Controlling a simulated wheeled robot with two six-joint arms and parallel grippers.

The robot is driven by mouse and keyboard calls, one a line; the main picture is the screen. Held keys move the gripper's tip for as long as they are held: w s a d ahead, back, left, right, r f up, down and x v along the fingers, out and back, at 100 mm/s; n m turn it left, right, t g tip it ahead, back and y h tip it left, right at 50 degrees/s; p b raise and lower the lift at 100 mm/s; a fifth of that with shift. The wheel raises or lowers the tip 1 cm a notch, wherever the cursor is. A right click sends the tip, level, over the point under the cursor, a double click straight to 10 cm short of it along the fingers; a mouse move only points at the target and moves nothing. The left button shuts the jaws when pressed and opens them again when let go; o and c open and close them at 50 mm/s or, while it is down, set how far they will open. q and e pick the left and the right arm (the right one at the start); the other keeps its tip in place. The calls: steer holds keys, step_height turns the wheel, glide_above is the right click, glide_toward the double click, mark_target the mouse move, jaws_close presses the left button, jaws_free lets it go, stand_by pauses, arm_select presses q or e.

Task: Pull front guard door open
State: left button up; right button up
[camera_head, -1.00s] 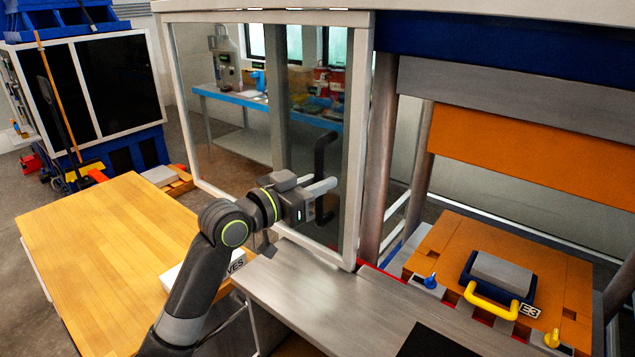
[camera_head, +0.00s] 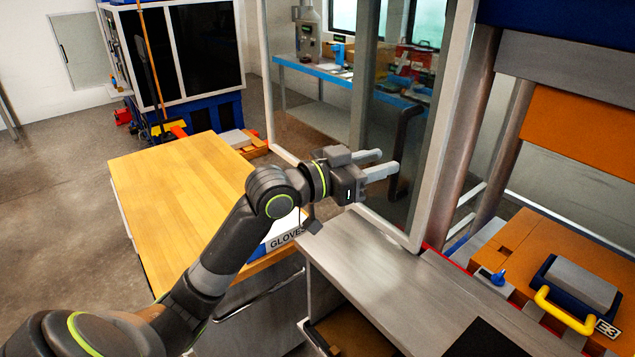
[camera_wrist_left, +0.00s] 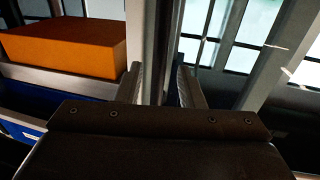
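The front guard door (camera_head: 437,140) is a grey-framed clear panel in the head view, standing in front of the press. Its dark handle (camera_head: 404,132) is an upright bar near the door's right edge. My left gripper (camera_head: 385,165) is open, its two pale fingers apart at the handle's lower part. I cannot tell whether the bar lies between them. In the left wrist view, the open fingers (camera_wrist_left: 160,85) point at a grey upright post, and no handle is clearly visible. My right gripper is not in view.
A grey bench (camera_head: 365,285) lies below the door. The press's orange block with a yellow handle (camera_head: 563,312) is at right. Floor at far left is clear.

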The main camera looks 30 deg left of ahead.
arm_select(q)
steer(key=p+v, duration=0.1)
steer(key=v, duration=1.1)
steer(key=shift+s+a, duration=0.15)
steer(key=shift+s, duration=0.1)
steer(key=shift+f, duration=0.1)
stand_by(0.4)
